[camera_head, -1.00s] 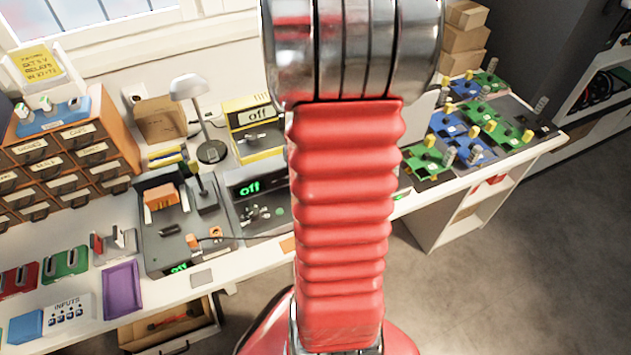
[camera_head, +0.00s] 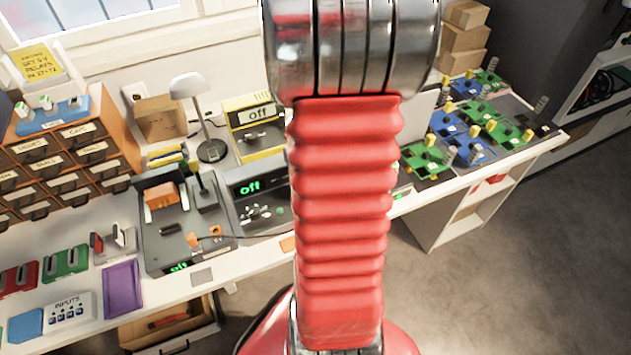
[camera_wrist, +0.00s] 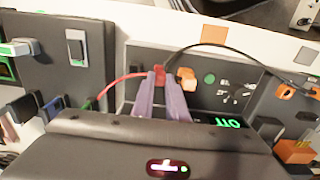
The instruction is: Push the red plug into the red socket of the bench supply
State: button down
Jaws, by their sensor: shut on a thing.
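My gripper (camera_wrist: 162,82) shows in the wrist view, with two purple fingers shut on the red plug (camera_wrist: 160,71). A red cable runs from the plug to the left. The plug is at the panel of the bench supply (camera_wrist: 137,88), beside an orange plug (camera_wrist: 187,77) with a black cable. The fingers hide the red socket, so I cannot tell how deep the plug sits. In the head view the bench supply (camera_head: 262,195) reads "off", and my red arm hides its right side; my gripper is not visible there.
A grey unit (camera_head: 165,245) with orange parts stands left of the supply, and a yellow meter (camera_head: 255,130) stands behind it. A lamp (camera_head: 190,88) rises behind. A purple tray (camera_head: 122,288) lies at the front left. Green and blue boards (camera_head: 470,150) cover the right end.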

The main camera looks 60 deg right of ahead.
jog(key=c, duration=1.7)
grip_release()
jog(key=shift+o, duration=0.2)
jog(key=shift+r, duration=0.1)
notch_tip(320, 180, up, 14)
jog(key=shift+f, duration=0.2)
